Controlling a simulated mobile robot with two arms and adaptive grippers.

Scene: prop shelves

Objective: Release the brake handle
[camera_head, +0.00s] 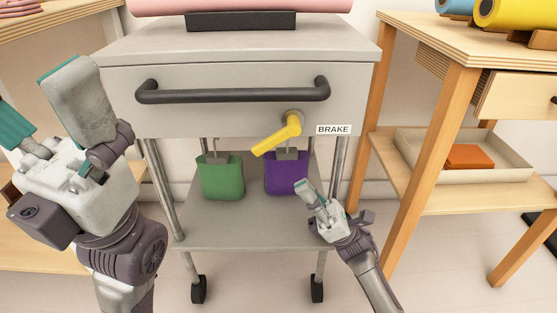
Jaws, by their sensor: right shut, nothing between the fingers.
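The yellow brake handle (276,136) is mounted on a round grey pivot on the front of the grey cart (237,80), beside the label "BRAKE" (333,130). It slants down to the left from the pivot. My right gripper (305,190) is shut and empty, below and a little right of the handle, apart from it, in front of the purple bag. My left gripper (45,105) is large in the left of the view, well away from the handle; its fingers are spread apart with nothing between them.
A green bag (221,176) and a purple bag (286,173) hang below the drawer with its dark bar handle (232,92). The cart stands on casters (199,289).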

